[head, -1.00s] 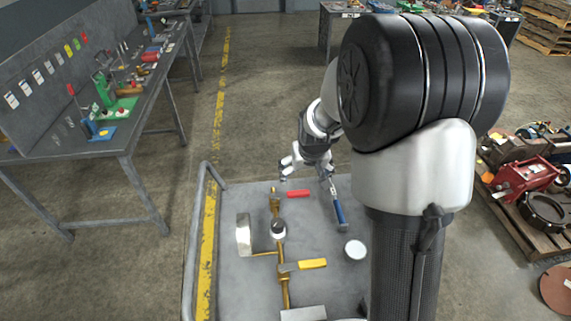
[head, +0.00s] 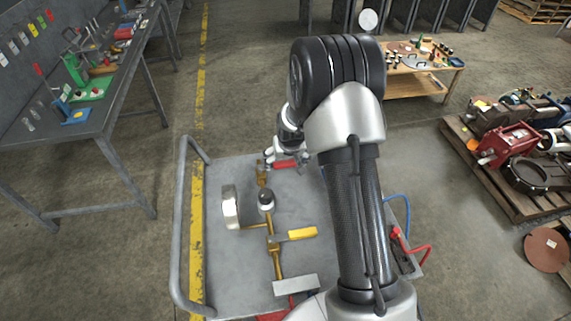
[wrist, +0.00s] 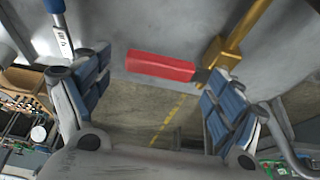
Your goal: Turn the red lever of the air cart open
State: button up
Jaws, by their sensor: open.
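The red lever (head: 285,164) sits on a brass valve (head: 262,172) at the far end of the cart's brass pipe. It points right, across the pipe. In the wrist view the red lever (wrist: 160,66) lies roughly level, its right end meeting the brass fitting (wrist: 222,55). My gripper (head: 284,156) is over the lever. In the wrist view my gripper (wrist: 153,88) is open, with a finger on either side of the lever's span and nothing held. I cannot tell whether a finger touches it. My arm hides part of the cart's right side.
The grey cart (head: 218,262) also carries a yellow lever (head: 302,234), a gauge (head: 230,208) and a black-topped fitting (head: 266,199). A blue-handled tool (wrist: 56,22) shows in the wrist view. A workbench (head: 90,125) stands left, a loaded pallet (head: 480,180) right.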

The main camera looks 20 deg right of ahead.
jog(key=shift+w+f, duration=0.2)
jog(key=shift+f, duration=0.35)
jog(key=shift+c, duration=0.6)
